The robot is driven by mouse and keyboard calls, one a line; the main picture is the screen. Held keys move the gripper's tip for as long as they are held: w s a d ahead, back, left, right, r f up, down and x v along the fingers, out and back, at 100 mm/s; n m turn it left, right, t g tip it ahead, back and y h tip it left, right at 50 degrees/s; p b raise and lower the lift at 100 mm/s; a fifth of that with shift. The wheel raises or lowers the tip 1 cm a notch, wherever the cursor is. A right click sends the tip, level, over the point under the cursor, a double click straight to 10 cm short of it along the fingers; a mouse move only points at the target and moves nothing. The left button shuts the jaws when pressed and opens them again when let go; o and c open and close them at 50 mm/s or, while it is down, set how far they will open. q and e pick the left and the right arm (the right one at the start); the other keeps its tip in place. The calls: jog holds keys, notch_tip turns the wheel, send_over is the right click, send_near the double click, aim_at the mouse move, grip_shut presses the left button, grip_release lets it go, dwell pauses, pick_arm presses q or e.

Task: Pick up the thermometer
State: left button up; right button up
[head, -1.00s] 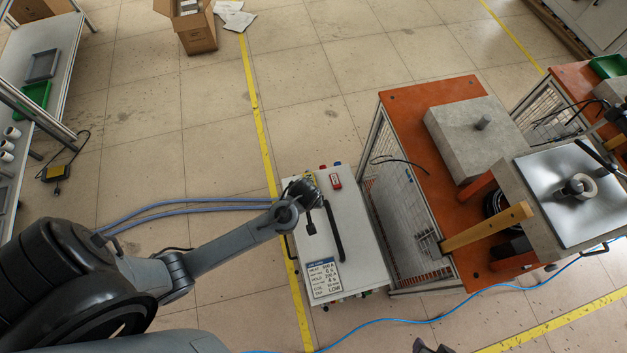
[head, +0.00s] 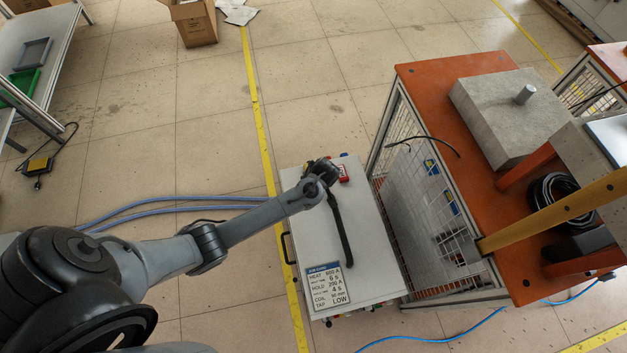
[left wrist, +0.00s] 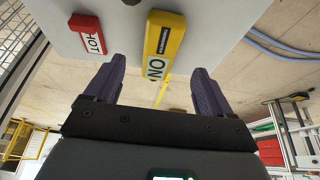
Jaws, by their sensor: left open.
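In the left wrist view, a yellow block (left wrist: 164,45) with a dark label and a white panel lies on the pale cabinet top. It may be the thermometer, but its small print is unreadable. The red block also shows in the head view (head: 343,173), beside my left gripper (head: 322,168). In the left wrist view my left gripper (left wrist: 158,66) is open, and the yellow block appears between and beyond its fingers. The gripper looks empty. In the head view the yellow block is hidden. My right gripper is not in view.
The cabinet (head: 375,250) has a black bar (head: 341,230) on top and a settings sign (head: 327,287). An orange bench (head: 440,88) with mesh sides stands close on its right. Blue-grey hoses (head: 150,205) cross the floor on the left.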

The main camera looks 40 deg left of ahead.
pick_arm(q)
jog(key=shift+x, duration=0.85)
jog(key=b+x, duration=0.3)
jog(key=x, duration=0.1)
jog(key=shift+f, duration=0.3)
jog(key=shift+a+f+b, duration=0.15)
jog(key=shift+f+b, duration=0.1)
jog(key=shift+b, duration=0.05)
jog(key=shift+c, duration=0.2)
jog(key=c, duration=1.1)
jog(key=shift+r, duration=0.1)
